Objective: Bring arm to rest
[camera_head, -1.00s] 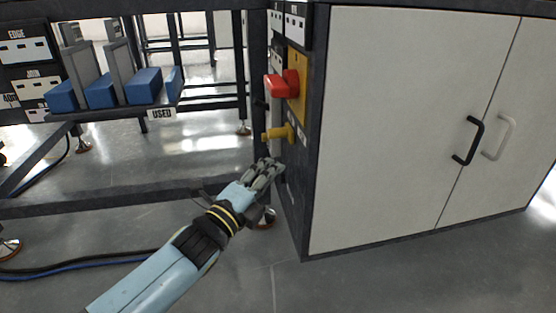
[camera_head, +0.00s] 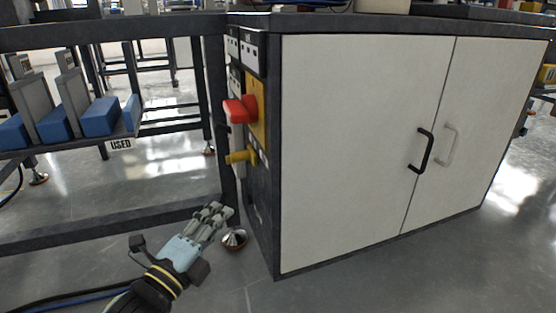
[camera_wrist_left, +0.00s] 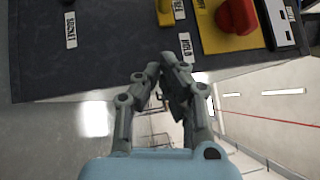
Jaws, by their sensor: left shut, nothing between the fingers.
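My left gripper (camera_head: 220,210) is low in the head view, below the yellow handle and left of the cabinet's near bottom corner. Its fingers are together with nothing between them. In the left wrist view the gripper (camera_wrist_left: 165,75) shows from behind, with the cabinet's dark side panel (camera_wrist_left: 60,60) beyond it. My left arm comes in from the bottom left; most of it is out of the picture. My right gripper is not in view.
A white-doored cabinet (camera_head: 350,140) fills the right. On its side are a red rotary switch (camera_head: 240,109) and a yellow handle (camera_head: 241,157). A shelf labelled USED (camera_head: 121,145) holds blue blocks (camera_head: 100,117) at left. Grey floor (camera_head: 340,290) in front is clear.

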